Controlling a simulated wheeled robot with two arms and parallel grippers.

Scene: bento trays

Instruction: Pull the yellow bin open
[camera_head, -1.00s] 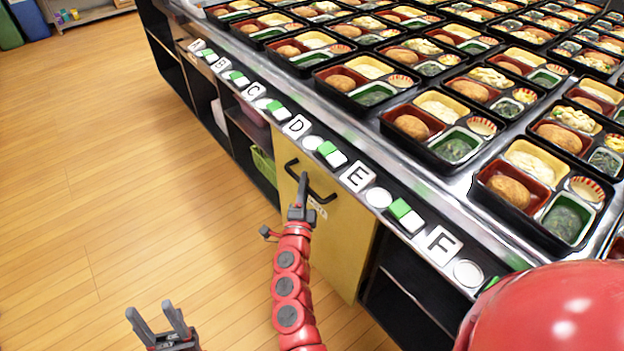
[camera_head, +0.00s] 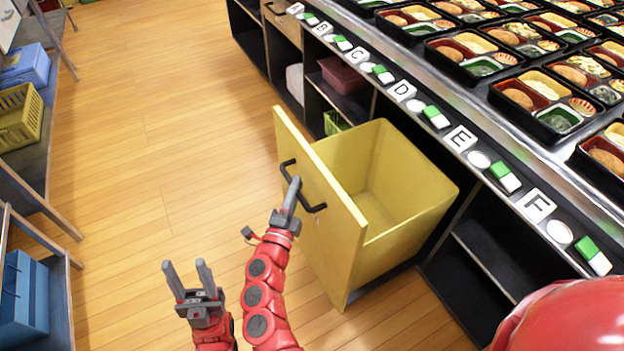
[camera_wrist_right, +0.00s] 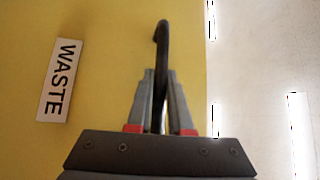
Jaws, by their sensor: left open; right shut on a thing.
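The yellow bin (camera_head: 405,190) is pulled out from under the counter in the head view, and its empty inside shows. Its front panel (camera_head: 325,225) carries a black handle (camera_head: 312,207). My right gripper (camera_head: 294,188) is shut on this handle. In the right wrist view, the two fingers of my right gripper (camera_wrist_right: 158,100) lie on either side of the black handle (camera_wrist_right: 162,45), and a "WASTE" label (camera_wrist_right: 59,80) shows on the yellow panel. My left gripper (camera_head: 189,280) is open and empty, over the floor to the left of my right arm.
The counter (camera_head: 470,135) holds rows of bento trays and lettered tiles along its edge. Open dark shelves (camera_head: 490,255) flank the bin. At left, shelving holds a yellow-green crate (camera_head: 20,118) and blue boxes (camera_head: 25,65). The wooden floor (camera_head: 180,130) between is clear.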

